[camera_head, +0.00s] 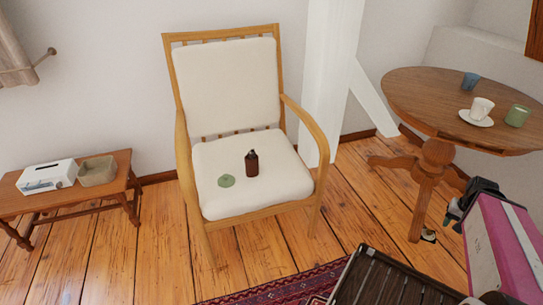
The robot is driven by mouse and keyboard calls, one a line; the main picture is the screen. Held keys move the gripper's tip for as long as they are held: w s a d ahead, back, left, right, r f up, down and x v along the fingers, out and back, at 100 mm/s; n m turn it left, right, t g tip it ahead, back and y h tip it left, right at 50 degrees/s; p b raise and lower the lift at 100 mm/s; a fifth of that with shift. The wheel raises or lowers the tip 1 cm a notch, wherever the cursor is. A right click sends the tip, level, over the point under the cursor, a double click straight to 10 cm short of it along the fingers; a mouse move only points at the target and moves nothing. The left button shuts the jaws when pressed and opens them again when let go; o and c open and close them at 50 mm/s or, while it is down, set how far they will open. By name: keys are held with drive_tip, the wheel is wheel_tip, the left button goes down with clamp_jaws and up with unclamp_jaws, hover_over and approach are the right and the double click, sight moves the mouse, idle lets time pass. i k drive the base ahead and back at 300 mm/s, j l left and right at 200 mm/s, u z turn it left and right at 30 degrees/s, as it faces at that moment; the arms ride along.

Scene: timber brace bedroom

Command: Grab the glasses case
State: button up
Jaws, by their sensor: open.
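I cannot make out a glasses case for certain in the head view. A brown bottle-like object (252,163) with a dark top stands on the chair's cream seat cushion (275,187). A flat, round green object (226,181) lies to its left on the same cushion. My gripper (453,215) is at the right, at the end of my pink and white arm, partly hidden by its own dark parts. It is open with nothing seen between its fingers, and appears in front of the round table's base, well right of the chair.
A low wooden bench (15,207) at left bears a white box (47,178) and a beige tray (97,171). The round table (420,95) holds a blue cup (470,81), a white cup (481,108) on a saucer and a green mug (517,116). The chair's wooden arms (308,125) flank the seat.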

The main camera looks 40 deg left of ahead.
sight(252, 166)
drive_tip(key=u, duration=0.35)
drive_tip(key=i+j+u, duration=0.1)
drive_tip(key=u, duration=0.25)
drive_tip(key=i+u, duration=0.1)
drive_tip(key=u, duration=0.25)
